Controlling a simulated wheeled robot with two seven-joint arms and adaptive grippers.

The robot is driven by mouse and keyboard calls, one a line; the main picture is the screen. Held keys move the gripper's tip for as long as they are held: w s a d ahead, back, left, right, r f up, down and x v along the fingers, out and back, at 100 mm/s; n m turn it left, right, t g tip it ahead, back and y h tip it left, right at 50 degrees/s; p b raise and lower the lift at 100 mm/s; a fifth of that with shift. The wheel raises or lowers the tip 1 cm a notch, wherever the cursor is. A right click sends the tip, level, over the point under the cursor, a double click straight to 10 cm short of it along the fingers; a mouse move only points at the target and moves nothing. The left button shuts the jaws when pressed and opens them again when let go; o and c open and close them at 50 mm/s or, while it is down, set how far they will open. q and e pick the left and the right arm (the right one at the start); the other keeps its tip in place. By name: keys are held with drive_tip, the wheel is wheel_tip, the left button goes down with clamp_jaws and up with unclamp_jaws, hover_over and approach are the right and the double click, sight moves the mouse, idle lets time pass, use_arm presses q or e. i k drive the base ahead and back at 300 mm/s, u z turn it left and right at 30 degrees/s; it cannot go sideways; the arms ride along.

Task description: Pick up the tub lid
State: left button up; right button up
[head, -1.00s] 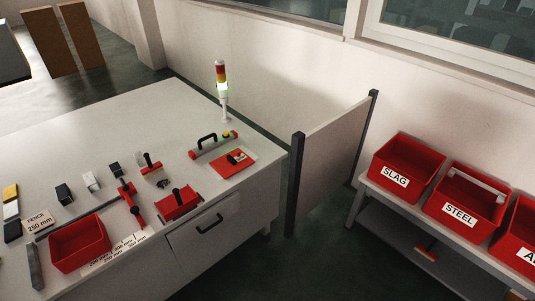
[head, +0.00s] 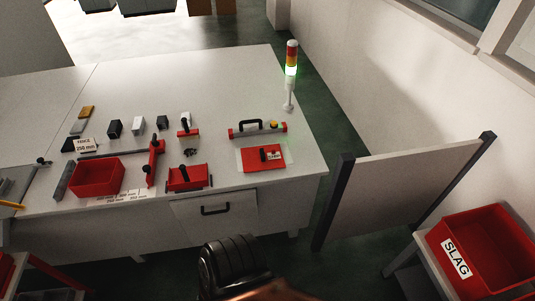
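A flat red plate with a black handle and a small label (head: 274,156), which looks like the tub lid, lies on a pale sheet at the right end of the white workbench (head: 205,95). An open red tub (head: 97,178) stands near the front left of the bench, apart from the plate. Neither of my grippers shows; only a dark, ribbed part of my own arm is at the bottom middle, in front of the bench.
A red fixture (head: 187,178), a black-handled bar (head: 258,131) and several small blocks share the bench. A signal light (head: 290,75) stands at its right edge. A partition (head: 400,190) and the SLAG bin (head: 490,255) are to the right. The bench's back is clear.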

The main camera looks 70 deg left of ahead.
sight(254, 159)
drive_tip(key=u, duration=0.55)
drive_tip(key=i, duration=0.8)
drive_tip(key=u, duration=0.9)
